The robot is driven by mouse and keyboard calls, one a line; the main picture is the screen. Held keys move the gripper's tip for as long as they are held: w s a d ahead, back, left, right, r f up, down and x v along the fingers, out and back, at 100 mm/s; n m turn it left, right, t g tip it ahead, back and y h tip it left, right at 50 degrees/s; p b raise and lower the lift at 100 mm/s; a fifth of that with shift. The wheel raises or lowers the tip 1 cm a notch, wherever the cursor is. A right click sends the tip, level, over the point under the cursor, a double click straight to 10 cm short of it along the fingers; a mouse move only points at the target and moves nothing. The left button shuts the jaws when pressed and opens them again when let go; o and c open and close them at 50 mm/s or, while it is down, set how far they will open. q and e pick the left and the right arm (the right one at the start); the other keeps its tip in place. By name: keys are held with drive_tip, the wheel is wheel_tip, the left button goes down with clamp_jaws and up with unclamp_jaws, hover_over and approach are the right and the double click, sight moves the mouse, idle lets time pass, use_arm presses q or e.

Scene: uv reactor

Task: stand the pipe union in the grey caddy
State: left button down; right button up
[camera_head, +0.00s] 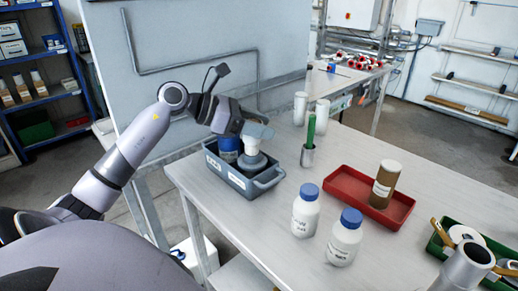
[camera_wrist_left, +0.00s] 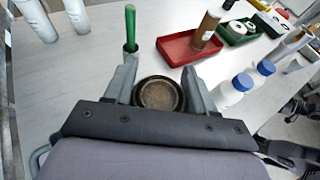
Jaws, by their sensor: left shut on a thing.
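My left gripper (camera_head: 256,130) is shut on the grey pipe union (camera_head: 251,163), holding it near its top with the fingers pointing down. The union is upright at the near right part of the grey caddy (camera_head: 235,180); I cannot tell whether its base touches the caddy floor. In the left wrist view the union's round, brownish end (camera_wrist_left: 159,95) shows between the two fingers of the gripper (camera_wrist_left: 158,80). A blue container (camera_head: 228,150) stands beside it in the caddy.
Right of the caddy stands a metal cup (camera_head: 307,157) with a green-handled tool. Two blue-capped bottles (camera_head: 305,213) (camera_head: 345,240), a red tray (camera_head: 345,190) with a brown bottle (camera_head: 385,180), and a green bin (camera_head: 438,245) stand further right. White cylinders (camera_head: 300,108) stand behind.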

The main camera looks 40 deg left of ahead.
sight(259, 152)
use_arm(q)
wheel_tip(259, 152, down, 6)
drive_tip(key=shift+r, duration=0.1)
drive_tip(key=shift+f, duration=0.25)
drive_tip(key=shift+c, duration=1.9)
unclamp_jaws()
drive_tip(key=shift+r, duration=0.1)
drive_tip(key=b+v, duration=0.1)
drive_tip(key=v, duration=1.1)
drive_tip(key=shift+b, duration=0.35)
